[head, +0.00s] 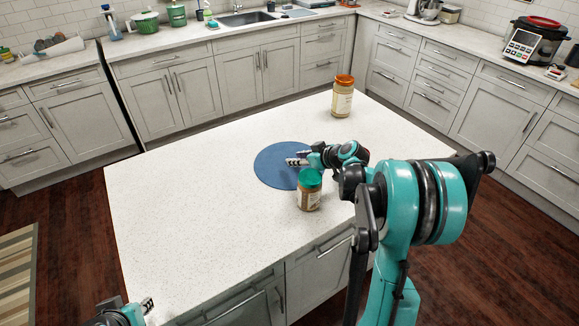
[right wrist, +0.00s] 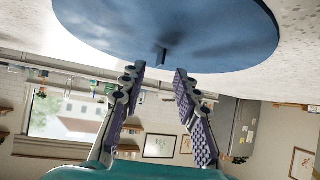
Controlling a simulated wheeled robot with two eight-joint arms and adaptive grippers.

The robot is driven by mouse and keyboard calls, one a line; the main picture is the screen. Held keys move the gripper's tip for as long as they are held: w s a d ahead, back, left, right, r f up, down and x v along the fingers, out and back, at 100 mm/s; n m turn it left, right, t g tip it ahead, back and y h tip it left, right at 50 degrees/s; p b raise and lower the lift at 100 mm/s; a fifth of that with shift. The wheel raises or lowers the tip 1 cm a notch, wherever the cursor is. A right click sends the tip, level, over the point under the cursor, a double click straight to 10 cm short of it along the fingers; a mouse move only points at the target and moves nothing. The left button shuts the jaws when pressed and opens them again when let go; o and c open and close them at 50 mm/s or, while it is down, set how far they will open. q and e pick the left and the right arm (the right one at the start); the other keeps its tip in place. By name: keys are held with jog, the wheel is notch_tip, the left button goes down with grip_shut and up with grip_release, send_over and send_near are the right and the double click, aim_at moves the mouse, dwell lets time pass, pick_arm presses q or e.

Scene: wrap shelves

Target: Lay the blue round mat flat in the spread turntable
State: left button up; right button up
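The blue round mat (head: 270,163) lies on the white island counter (head: 190,215), near its middle. It also shows in the right wrist view (right wrist: 110,25), with a small dark upright tab (right wrist: 162,57) on it. My right gripper (head: 292,161) reaches over the mat from the right. In the right wrist view its fingers (right wrist: 160,70) are apart, with the tab just beyond and between the tips. My left gripper (head: 148,304) shows only at the bottom left corner, away from the mat; its opening is unclear. I cannot make out a turntable.
A jar with a teal lid (head: 310,195) stands at the mat's front right edge, close under my right gripper. A jar with an orange lid (head: 342,98) stands at the counter's far right. The left half of the counter is clear.

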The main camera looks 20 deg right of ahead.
jog(key=b+x, duration=0.1)
jog(key=x, duration=0.2)
jog(key=shift+w+f, duration=0.2)
jog(key=shift+f, duration=0.05)
jog(key=shift+s+r, duration=0.1)
jog(key=shift+r, duration=0.05)
grip_shut()
